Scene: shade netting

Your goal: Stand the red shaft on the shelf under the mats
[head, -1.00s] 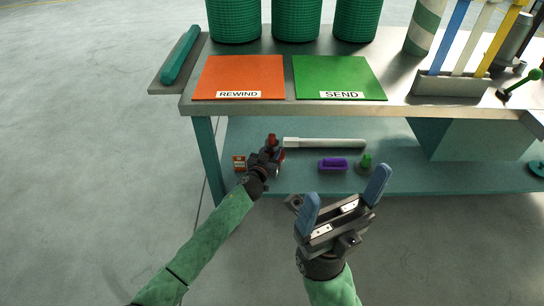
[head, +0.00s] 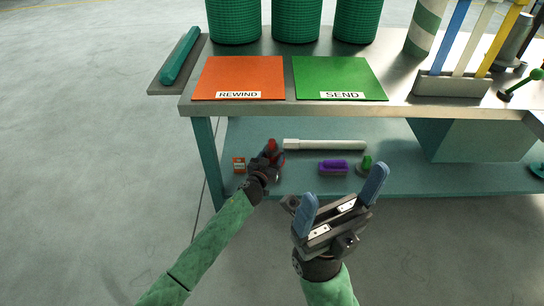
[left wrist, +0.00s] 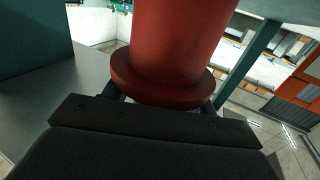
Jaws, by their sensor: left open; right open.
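The red shaft (head: 272,143) shows at the lower shelf (head: 400,178) under the orange and green mats, mostly hidden behind my left gripper (head: 271,156). In the left wrist view the red shaft (left wrist: 178,50) is large and close, with a wide flange, just beyond the gripper body and between the dark fingers. It looks roughly upright; its foot is hidden. My left gripper is open around or right at it; I cannot tell if the fingers touch it. My right gripper (head: 341,198) is open and empty, in front of the shelf's edge.
The orange REWIND mat (head: 240,75) and green SEND mat (head: 338,75) lie on the bench top. On the shelf are a small orange box (head: 239,164), a white tube (head: 335,145), a purple block (head: 334,166) and a green-topped item (head: 367,162). A table leg (head: 207,160) stands left.

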